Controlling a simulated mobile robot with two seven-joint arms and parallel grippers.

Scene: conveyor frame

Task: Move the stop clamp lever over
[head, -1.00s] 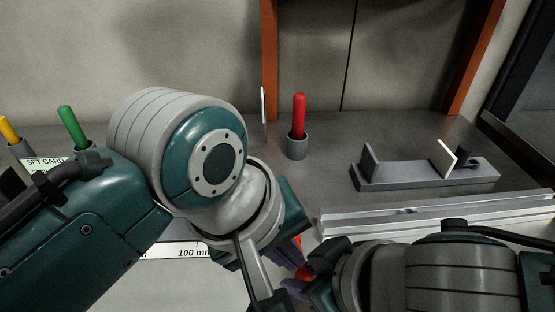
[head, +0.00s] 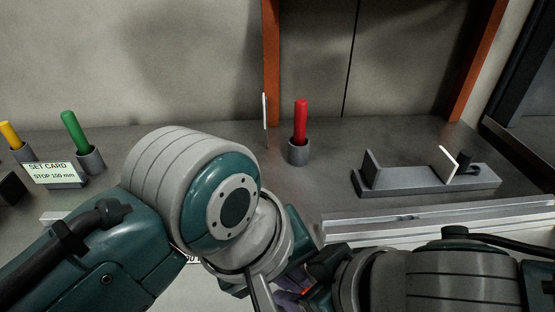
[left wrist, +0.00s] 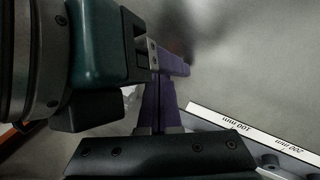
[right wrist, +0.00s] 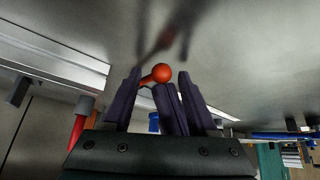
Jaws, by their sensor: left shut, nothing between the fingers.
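The stop clamp lever shows in the right wrist view as an orange-red ball knob (right wrist: 162,73) on a short stem. My right gripper (right wrist: 156,76) is open, its two purple fingers apart on either side of the knob. My left gripper (left wrist: 160,76) is shut and empty. Its purple fingers appear close beside the knob, between the right fingers in the right wrist view; contact is unclear. In the head view both grippers are bunched at the bottom centre, mostly hidden by my arms. The clamp body is hidden there.
A pale rail (head: 440,219) runs along the right. A scale strip (left wrist: 255,130) lies beside the grippers. A grey fixture (head: 425,178), a red-handled peg in a cup (head: 298,152) and a set card (head: 50,172) stand farther back. The bench behind is mostly clear.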

